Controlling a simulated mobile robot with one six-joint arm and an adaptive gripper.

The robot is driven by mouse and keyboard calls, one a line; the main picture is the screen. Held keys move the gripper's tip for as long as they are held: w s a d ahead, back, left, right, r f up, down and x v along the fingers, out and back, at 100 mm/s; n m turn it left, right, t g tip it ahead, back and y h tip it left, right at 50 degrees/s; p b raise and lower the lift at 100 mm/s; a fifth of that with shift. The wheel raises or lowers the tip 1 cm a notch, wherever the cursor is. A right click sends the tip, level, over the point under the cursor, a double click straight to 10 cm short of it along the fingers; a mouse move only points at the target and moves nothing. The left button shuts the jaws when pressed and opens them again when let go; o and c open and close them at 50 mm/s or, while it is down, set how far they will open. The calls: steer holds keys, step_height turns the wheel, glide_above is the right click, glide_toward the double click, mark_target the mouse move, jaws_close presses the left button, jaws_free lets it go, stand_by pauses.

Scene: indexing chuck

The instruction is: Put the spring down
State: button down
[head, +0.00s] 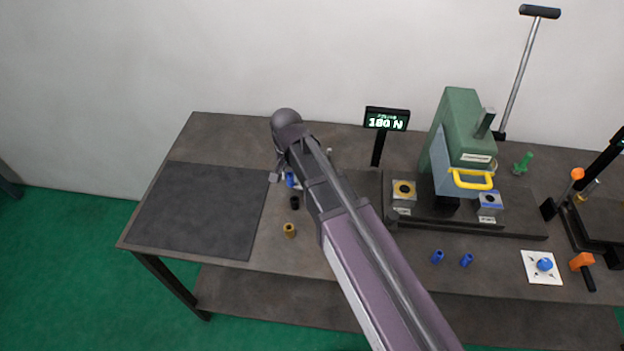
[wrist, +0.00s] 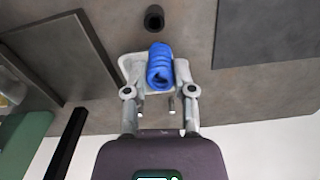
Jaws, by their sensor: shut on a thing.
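The blue spring (wrist: 160,66) lies between the two fingers of my gripper (wrist: 157,78), which is shut on it, in the wrist view. In the head view, my gripper (head: 281,178) is low over the left-centre of the table, largely hidden by my arm. A small blue part of the spring (head: 290,180) shows there beside a finger.
A black cylinder (head: 294,202) and a brass cylinder (head: 290,230) stand near my gripper. A dark mat (head: 200,208) lies empty at the left. A green press (head: 460,140) and a display (head: 386,119) stand to the right. Two blue pieces (head: 438,256) sit at the front.

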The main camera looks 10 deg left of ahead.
steer(key=shift+d, duration=0.15)
steer(key=shift+n, duration=0.7)
steer(key=d+f+b, duration=0.1)
steer(key=d, duration=0.4)
steer(key=w+d+f+b, duration=0.1)
steer(key=d+f+b, duration=0.1)
steer(key=d, duration=0.4)
steer(key=d+f+b, duration=0.2)
steer(key=d, duration=0.3)
steer(key=shift+w+d, duration=0.3)
steer(key=shift+a, duration=0.1)
steer(key=w+a, duration=0.2)
steer(key=a, duration=0.1)
steer(key=w+a, duration=0.2)
steer(key=a, duration=0.2)
steer(key=w+a+f+b, duration=0.1)
steer(key=w+a, duration=0.2)
steer(key=a, duration=0.1)
steer(key=shift+a, duration=0.2)
steer(key=shift+f, duration=0.1)
